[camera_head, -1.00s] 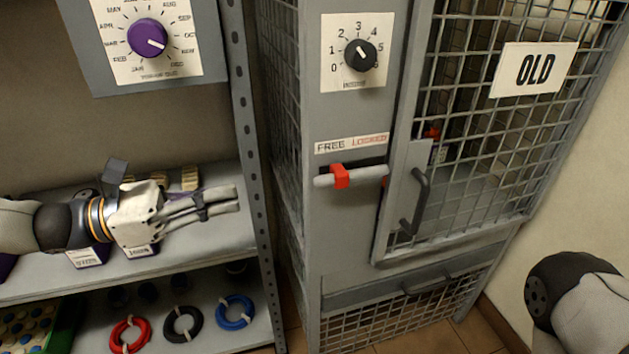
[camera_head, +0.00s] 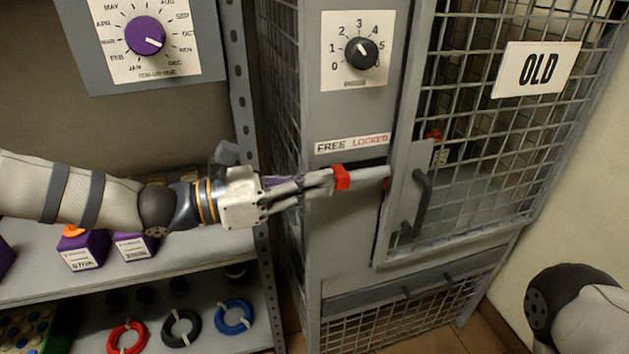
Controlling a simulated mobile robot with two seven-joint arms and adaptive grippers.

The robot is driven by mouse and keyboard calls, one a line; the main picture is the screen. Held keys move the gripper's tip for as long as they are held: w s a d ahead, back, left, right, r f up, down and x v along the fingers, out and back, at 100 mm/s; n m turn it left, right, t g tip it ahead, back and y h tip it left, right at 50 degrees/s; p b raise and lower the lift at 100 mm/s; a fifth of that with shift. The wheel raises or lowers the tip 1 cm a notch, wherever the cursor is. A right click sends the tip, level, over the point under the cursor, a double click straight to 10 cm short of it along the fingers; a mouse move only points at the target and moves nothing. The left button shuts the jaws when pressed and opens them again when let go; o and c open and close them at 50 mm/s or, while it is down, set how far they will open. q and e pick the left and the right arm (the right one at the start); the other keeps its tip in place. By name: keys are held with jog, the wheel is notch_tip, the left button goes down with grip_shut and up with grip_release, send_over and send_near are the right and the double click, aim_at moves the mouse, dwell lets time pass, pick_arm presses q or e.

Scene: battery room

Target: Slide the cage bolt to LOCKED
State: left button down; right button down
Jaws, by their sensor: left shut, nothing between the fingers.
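The cage bolt (camera_head: 372,173) is a light grey horizontal bar on the cage post, with a red handle (camera_head: 341,177) around it. The handle sits below the strip reading FREE and LOCKED (camera_head: 352,143), near the border between the words. The bar's right end reaches the door frame's edge. My left gripper (camera_head: 328,182) is shut and empty, with its fingertips at the left side of the red handle. I cannot tell whether they touch it. The fingers hide the bar's left part. My right gripper is out of view; only part of my right arm shows at lower right.
The mesh cage door (camera_head: 485,125) has a dark handle (camera_head: 418,203) just right of the bolt and an OLD sign (camera_head: 536,69). A numbered dial (camera_head: 361,53) is above. The shelf upright (camera_head: 243,110) stands left of the cage, behind my left arm.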

aim_at(334, 179)
pick_arm(q)
jog(key=shift+d, duration=0.1)
jog(key=shift+b+x, duration=0.35)
jog(key=shift+x, duration=1.2)
